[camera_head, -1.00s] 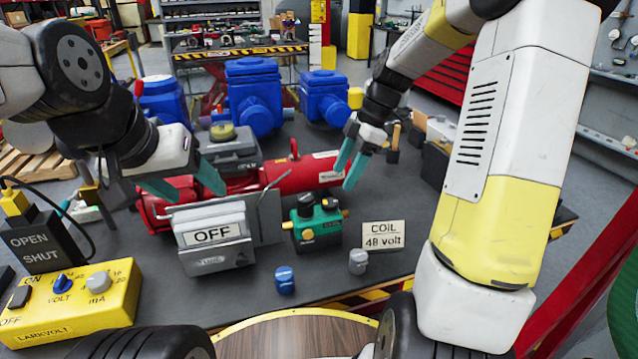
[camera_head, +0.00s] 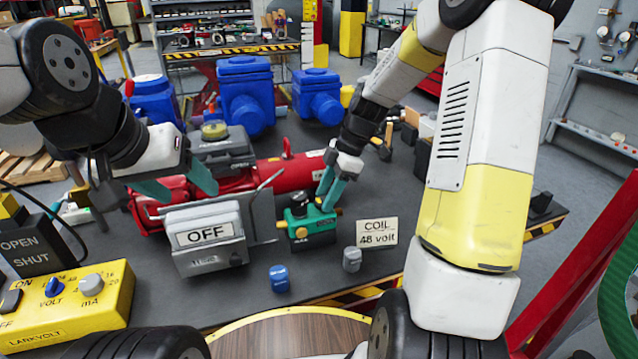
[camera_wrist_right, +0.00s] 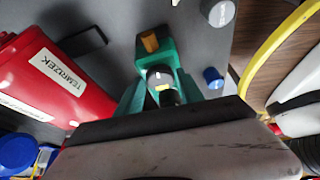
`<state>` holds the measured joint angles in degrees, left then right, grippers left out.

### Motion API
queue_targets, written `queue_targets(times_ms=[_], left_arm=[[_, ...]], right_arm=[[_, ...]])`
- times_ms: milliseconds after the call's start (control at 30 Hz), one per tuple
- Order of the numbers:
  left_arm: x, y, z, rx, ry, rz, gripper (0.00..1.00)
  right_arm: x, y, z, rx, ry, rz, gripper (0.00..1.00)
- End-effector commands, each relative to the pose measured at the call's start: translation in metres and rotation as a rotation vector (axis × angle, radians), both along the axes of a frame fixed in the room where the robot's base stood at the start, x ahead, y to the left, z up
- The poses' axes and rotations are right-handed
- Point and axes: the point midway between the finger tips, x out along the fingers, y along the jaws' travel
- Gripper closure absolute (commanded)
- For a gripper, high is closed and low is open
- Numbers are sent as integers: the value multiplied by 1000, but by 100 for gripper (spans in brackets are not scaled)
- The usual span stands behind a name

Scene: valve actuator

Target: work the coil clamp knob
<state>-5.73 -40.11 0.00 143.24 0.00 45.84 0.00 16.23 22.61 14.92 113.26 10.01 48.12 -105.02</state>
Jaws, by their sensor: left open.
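The green coil unit (camera_head: 312,232) stands on the dark table with brass fittings at its sides. A small dark knob (camera_head: 299,205) sits on its top; I take this to be the clamp knob, and it also shows in the right wrist view (camera_wrist_right: 160,76). My right gripper (camera_head: 331,193) is at the upper right of the coil unit. Its teal fingers look apart in the right wrist view, on both sides of the knob; contact cannot be told. My left gripper (camera_head: 184,190) is open and empty above the OFF box.
The grey OFF box (camera_head: 208,255) stands left of the coil unit. A COIL 48 volt card (camera_head: 377,232), a blue cap (camera_head: 279,278) and a grey cap (camera_head: 352,260) are nearby. The red cylinder (camera_head: 285,175) lies behind. The yellow meter box (camera_head: 72,303) is at front left.

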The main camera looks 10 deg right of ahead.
Motion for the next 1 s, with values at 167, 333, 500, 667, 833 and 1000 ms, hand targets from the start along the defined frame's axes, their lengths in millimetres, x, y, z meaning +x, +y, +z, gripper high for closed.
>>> queue_targets(times_ms=[167, 333, 500, 667, 833, 1000], left_arm=[[0, 0, 0, 0, 0, 0, 37], [0, 0, 0, 0, 0, 0, 37], [0, 0, 0, 0, 0, 0, 37], [0, 0, 0, 0, 0, 0, 37], [0, 0, 0, 0, 0, 0, 37], [0, 0, 0, 0, 0, 0, 37]], right_arm=[[0, 0, 0, 0, 0, 0, 93], [0, 0, 0, 0, 0, -4, 100], [-1, 0, 1, 0, 0, -39, 100], [-1, 0, 0, 0, 0, -120, 100], [-3, 0, 0, -1, -1, -252, 100], [-5, 1, 1, 0, 0, -412, 100]])
